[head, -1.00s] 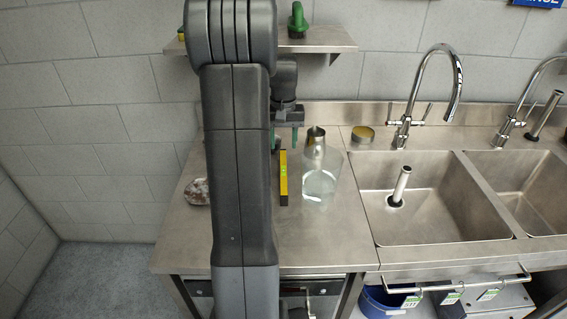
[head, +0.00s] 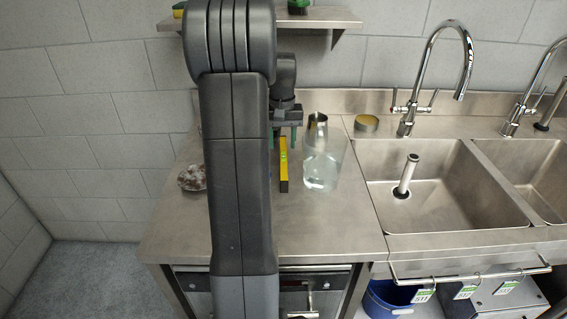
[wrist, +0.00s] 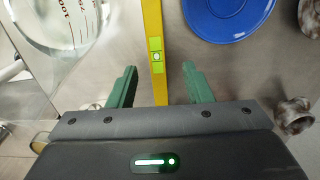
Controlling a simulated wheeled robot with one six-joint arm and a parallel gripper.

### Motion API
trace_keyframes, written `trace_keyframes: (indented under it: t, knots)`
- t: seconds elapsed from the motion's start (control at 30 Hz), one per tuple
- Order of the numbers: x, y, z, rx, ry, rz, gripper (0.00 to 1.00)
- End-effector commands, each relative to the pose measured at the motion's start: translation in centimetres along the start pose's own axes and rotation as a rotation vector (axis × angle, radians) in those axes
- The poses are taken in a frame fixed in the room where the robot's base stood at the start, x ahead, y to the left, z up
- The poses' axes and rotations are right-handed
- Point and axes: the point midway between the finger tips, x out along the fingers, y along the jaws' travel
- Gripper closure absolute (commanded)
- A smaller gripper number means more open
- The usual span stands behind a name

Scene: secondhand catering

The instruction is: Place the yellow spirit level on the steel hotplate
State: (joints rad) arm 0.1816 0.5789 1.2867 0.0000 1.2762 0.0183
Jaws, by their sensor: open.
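The yellow spirit level (head: 283,168) lies on the steel counter, pointing away from me, just left of a clear glass jug. In the wrist view the level (wrist: 154,55) runs lengthwise between the two green fingers. My gripper (head: 283,138) is open at the far end of the level; the wrist view shows the open gripper (wrist: 160,75) with a finger on each side and a gap to the level. I cannot tell its exact height above the level. I cannot pick out a steel hotplate for certain. My arm hides part of the counter.
The clear jug (head: 322,170) stands close right of the level. A blue plate (wrist: 228,15) shows in the wrist view. A mottled stone-like object (head: 192,177) sits at left. A brass tin (head: 366,123) is at the back, near the sink (head: 435,215). The front counter is clear.

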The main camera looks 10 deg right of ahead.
Motion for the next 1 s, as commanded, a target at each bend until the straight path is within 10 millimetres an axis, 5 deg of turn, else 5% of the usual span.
trace_keyframes:
  t: [0.5,0.77,1.0]
  knots:
    - [5.6,0.4,0.4,0.001,-0.002,0.0,0.55]
    - [6.0,0.4,0.3,0.0,0.001,0.0,0.55]
    - [6.0,0.4,0.3,0.0,0.0,0.0,0.96]
